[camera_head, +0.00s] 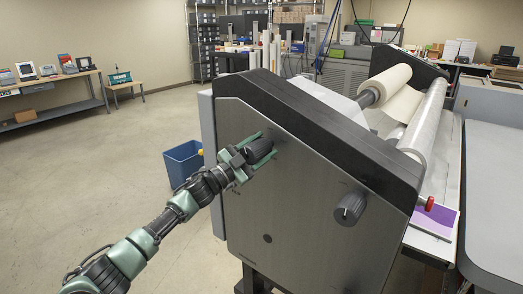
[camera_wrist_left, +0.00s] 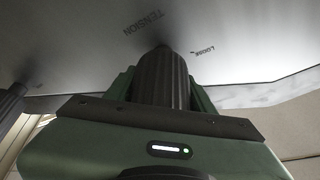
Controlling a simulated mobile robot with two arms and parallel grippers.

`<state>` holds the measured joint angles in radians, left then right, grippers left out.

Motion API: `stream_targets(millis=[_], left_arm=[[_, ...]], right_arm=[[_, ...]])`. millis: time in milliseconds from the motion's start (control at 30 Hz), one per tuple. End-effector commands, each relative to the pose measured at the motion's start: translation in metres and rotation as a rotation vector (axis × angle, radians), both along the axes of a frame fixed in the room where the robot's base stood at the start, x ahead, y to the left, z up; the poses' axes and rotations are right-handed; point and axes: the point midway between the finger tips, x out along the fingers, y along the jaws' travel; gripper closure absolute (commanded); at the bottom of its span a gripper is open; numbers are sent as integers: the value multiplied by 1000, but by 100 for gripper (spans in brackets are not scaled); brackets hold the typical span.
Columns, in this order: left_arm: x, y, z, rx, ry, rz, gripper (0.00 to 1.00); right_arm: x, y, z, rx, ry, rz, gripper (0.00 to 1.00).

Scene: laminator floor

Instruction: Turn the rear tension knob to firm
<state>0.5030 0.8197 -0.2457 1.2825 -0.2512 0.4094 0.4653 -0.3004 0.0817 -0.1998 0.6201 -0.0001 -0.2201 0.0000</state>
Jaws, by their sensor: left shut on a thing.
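A dark ribbed tension knob (camera_head: 257,150) stands out from the grey side panel (camera_head: 300,190) of the laminator, on the panel's left part. My left gripper (camera_head: 254,151) is shut on it, with a green finger on either side. In the left wrist view the ribbed knob (camera_wrist_left: 162,78) fills the gap between the fingers. The words TENSION and LOOSE show on the panel beside it. The word for firm and any pointer mark cannot be made out. My right gripper is not in view.
A second dark knob (camera_head: 350,208) sits lower right on the same panel. A red-tipped handle (camera_head: 429,203) sticks out farther right. A blue bin (camera_head: 183,163) stands on the floor behind my left arm. The floor at left is clear.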

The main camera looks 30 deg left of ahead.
Motion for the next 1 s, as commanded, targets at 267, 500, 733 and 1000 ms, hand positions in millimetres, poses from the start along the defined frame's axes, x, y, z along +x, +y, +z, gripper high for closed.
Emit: stream_targets(millis=[267,500,733,1000], left_arm=[[0,-1,-1,208,-14,1,87],[0,-2,-3,312,-23,0,87],[0,-2,-3,352,-26,0,87],[0,-2,-4,357,-26,0,87]], right_arm=[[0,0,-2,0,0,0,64],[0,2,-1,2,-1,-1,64],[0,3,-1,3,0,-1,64],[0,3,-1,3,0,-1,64]])
